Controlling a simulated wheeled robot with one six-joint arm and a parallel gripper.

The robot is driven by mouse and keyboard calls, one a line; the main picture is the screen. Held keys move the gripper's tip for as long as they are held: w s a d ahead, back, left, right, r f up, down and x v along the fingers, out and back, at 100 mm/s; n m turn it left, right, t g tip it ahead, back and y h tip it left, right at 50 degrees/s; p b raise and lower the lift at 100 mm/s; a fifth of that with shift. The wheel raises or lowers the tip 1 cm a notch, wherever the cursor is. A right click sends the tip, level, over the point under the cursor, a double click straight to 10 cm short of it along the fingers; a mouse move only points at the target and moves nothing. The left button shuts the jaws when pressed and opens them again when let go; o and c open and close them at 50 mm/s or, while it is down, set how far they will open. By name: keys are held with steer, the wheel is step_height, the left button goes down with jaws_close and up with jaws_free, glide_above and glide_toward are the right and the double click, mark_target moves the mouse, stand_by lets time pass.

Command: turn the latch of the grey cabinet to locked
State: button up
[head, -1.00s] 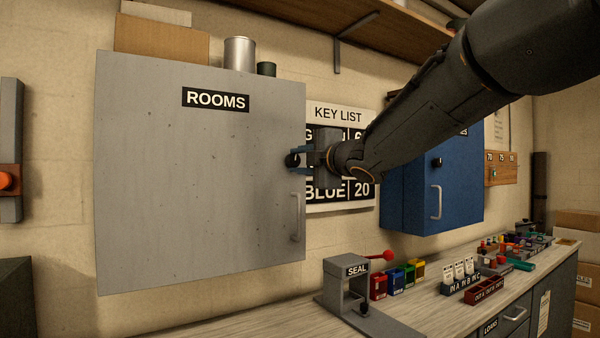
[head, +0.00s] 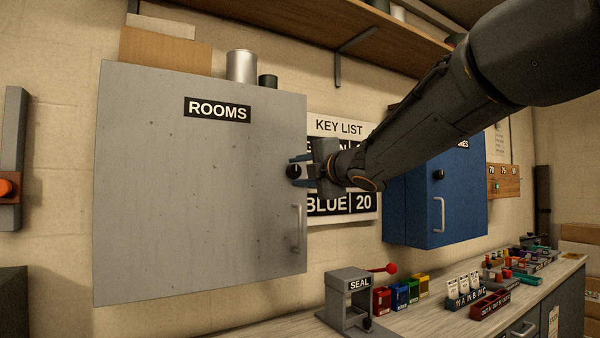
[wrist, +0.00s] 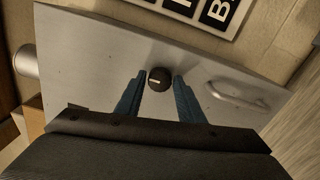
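The grey cabinet (head: 190,190), labelled ROOMS, hangs on the wall at the left with its door shut. Its latch is a round black knob (head: 294,171) near the door's right edge, above the handle (head: 299,228). In the wrist view the knob (wrist: 158,79) carries a pale line, which runs roughly across that picture. My gripper (head: 300,171) is at the knob. In the wrist view its two blue fingers (wrist: 159,84) stand on either side of the knob, with small gaps visible at both sides. The fingertips appear to reach about level with it.
A blue cabinet (head: 425,205) hangs to the right behind my arm. A key list sign (head: 340,127) is on the wall between the cabinets. A SEAL press (head: 347,300) and coloured boxes (head: 400,293) stand on the counter below. Cans (head: 241,66) stand on the grey cabinet.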

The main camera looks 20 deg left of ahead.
steer(key=shift+o, duration=1.1)
steer(key=v, duration=0.7)
steer(key=shift+s+d, duration=0.25)
steer(key=shift+s, duration=0.05)
